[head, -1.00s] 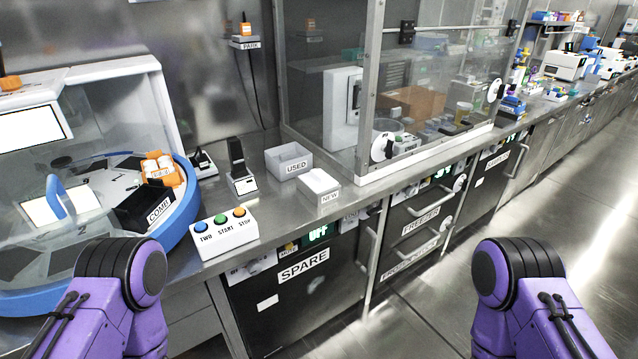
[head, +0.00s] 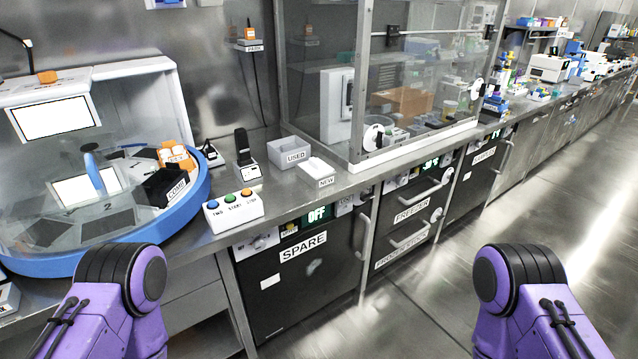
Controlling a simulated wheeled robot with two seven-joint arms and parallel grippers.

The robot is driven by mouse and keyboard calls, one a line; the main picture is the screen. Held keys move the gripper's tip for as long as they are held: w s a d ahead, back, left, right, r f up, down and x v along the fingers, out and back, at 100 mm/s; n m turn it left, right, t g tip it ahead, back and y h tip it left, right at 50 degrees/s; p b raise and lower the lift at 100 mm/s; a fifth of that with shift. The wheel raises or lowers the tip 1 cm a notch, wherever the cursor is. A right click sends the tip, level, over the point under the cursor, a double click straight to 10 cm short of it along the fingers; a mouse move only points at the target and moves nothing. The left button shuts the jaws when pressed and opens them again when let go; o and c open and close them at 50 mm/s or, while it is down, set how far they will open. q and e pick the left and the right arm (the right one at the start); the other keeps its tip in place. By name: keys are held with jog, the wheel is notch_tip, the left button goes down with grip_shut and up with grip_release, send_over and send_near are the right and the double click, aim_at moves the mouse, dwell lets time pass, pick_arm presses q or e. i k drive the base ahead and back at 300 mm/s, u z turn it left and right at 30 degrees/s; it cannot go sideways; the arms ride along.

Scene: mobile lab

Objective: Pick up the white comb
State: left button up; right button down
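I cannot make out a white comb for certain. A black box labelled "COMB" (head: 168,186) stands on the round blue-rimmed deck (head: 207,195) of the machine at the left, behind its clear cover. Any comb inside the box is too small or hidden to tell. Purple and black links of both my arms show at the bottom left and bottom right, well apart from the box. Neither gripper is in the picture.
A white button box (head: 233,211) stands at the bench's front edge. Behind it are a black device on a white base (head: 247,165), a "USED" bin (head: 290,153) and a "NEW" box (head: 317,169). A glass enclosure (head: 420,75) rises further right. The floor (head: 440,250) is clear.

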aim_at(316, 167)
jog(key=z, duration=0.15)
jog(key=k, duration=0.1)
jog(key=u, duration=1.25)
jog(key=i, duration=0.7)
jog(key=z, duration=0.15)
